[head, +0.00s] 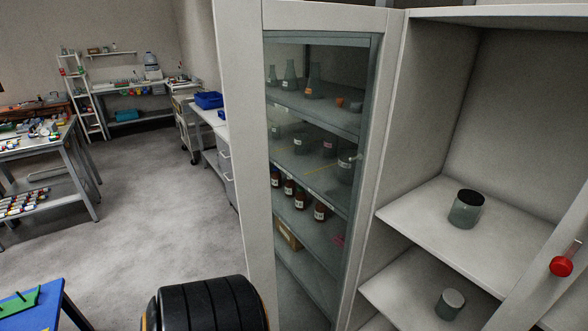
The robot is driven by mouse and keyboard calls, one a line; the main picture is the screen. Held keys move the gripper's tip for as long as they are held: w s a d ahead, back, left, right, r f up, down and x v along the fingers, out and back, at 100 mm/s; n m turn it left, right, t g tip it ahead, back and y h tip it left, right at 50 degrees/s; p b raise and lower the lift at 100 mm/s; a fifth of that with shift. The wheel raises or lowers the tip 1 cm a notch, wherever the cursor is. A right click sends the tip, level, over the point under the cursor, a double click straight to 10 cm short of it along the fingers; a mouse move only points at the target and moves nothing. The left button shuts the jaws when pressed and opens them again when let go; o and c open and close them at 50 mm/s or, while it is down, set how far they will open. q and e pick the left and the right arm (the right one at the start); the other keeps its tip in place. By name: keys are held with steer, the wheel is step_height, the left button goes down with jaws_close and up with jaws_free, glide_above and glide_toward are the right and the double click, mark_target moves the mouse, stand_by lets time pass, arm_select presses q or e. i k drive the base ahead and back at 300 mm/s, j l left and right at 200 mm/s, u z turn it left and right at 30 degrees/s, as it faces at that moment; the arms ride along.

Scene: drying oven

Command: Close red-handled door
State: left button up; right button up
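The red handle (562,266) is a round red knob with a small metal lever, at the right edge of the head view. It sits on a pale door (535,277), of which only a slanted part shows at the lower right; the rest is cut off by the frame. The door stands open, away from the white cabinet (393,130). The cabinet's right compartment is exposed, with pale shelves (420,210). Neither of my grippers is in view.
A dark glass beaker (466,209) stands on the upper shelf and a grey lidded jar (449,303) on the lower one. The left compartment's glass door (312,190) looks shut over bottles and flasks. Open floor (150,210) lies left; a blue table (30,303) stands lower left.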

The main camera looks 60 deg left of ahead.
mark_target(240, 24)
steer(key=k+j+u, duration=0.15)
steer(key=j, duration=0.6)
steer(key=j+u, duration=0.1)
steer(key=j, duration=0.65)
steer(key=j+z, duration=0.25)
steer(key=j, duration=0.3)
steer(key=j+z, duration=0.25)
steer(key=j, duration=0.3)
steer(key=j+z, duration=0.25)
steer(key=j, duration=0.3)
steer(key=k+j+z, duration=0.3)
steer(key=j, duration=0.2)
steer(key=i, duration=0.1)
